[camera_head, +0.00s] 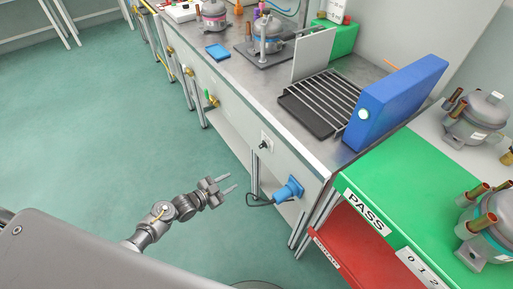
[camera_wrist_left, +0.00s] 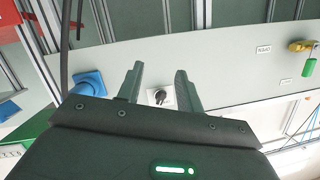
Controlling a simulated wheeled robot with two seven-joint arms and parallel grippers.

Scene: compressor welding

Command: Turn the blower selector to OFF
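The blower selector (camera_head: 264,145) is a small black knob on a white plate on the bench's front panel, left of the blue socket. It also shows in the left wrist view (camera_wrist_left: 160,96), seen between my two fingers and beyond them. My left gripper (camera_head: 228,184) is open and empty, in front of the panel and apart from the knob; its fingertips also show in the left wrist view (camera_wrist_left: 160,72). The knob's marking is too small to read. My right gripper is not in view.
A blue plug and socket (camera_head: 289,189) with a dark cable sits right of the selector. A green key-like fitting (camera_head: 211,98) is further left on the panel. A blue box (camera_head: 394,100) and wire rack (camera_head: 325,100) stand above. The green PASS shelf (camera_head: 400,185) is at right. The floor is clear.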

